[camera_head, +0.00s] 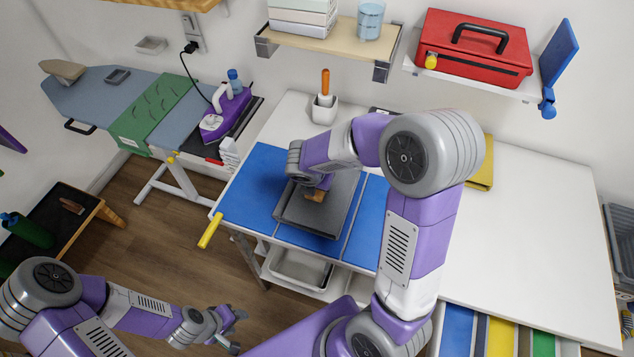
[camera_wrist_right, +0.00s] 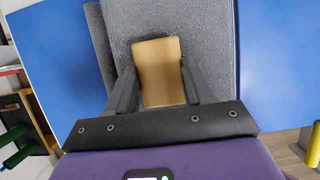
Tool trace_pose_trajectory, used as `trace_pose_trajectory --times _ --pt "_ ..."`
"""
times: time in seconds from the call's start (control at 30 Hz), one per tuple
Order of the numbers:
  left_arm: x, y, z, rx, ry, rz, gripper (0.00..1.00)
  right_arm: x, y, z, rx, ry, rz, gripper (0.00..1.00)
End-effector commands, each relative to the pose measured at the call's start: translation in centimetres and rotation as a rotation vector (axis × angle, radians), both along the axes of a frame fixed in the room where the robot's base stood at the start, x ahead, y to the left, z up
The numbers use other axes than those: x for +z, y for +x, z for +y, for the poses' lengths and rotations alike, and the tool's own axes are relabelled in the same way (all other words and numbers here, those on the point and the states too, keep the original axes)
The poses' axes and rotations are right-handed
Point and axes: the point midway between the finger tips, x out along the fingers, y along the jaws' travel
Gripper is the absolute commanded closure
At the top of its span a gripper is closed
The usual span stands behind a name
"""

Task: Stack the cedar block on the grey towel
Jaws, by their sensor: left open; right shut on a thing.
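The cedar block (camera_wrist_right: 158,72) is a light-brown wooden piece between the fingers of my right gripper (camera_wrist_right: 158,88) in the right wrist view. The gripper is shut on it. In the head view the block (camera_head: 315,195) shows small and brown below the right gripper (camera_head: 314,186). The grey towel (camera_head: 335,219) lies folded on the blue board, under the block. It fills the area behind the block in the right wrist view (camera_wrist_right: 212,30). I cannot tell whether the block touches the towel. My left gripper (camera_head: 236,318) is open and empty, low over the floor, away from the table.
The blue board (camera_head: 250,190) lies on the white table (camera_head: 540,220). A white cup with an orange-handled tool (camera_head: 324,108) stands behind. A purple iron (camera_head: 226,112) is at the left. A red toolbox (camera_head: 474,50) sits on a wall shelf. The table's right side is clear.

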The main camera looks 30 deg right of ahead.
Motion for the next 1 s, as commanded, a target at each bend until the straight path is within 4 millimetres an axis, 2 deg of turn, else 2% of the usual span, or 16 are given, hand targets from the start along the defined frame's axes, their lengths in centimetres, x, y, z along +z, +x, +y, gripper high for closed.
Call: trace_pose_trajectory --times 0.17,0.2,0.37,0.63,0.77,1.0 --pt "-0.5 0.0 0.0 0.0 0.0 0.0 0.52 -0.7 0.0 0.0 0.0 0.0 0.0 0.78" --pt "-0.6 0.0 0.0 0.0 0.0 0.0 0.52 -0.7 0.0 0.0 0.0 0.0 0.0 0.46" --pt "-0.5 0.0 0.0 0.0 0.0 0.0 0.52 -0.6 0.0 0.0 0.0 0.0 0.0 0.22" --pt "-0.4 0.0 0.0 0.0 0.0 0.0 0.52 -0.5 0.0 0.0 0.0 0.0 0.0 0.22" --pt "0.2 0.0 0.0 0.0 0.0 0.0 0.52 0.2 0.0 0.0 -0.001 0.0 -0.002 0.22" --pt "1.6 0.0 0.0 0.0 0.0 0.0 0.52 4.8 -1.0 1.4 0.0 0.001 -0.007 0.22"
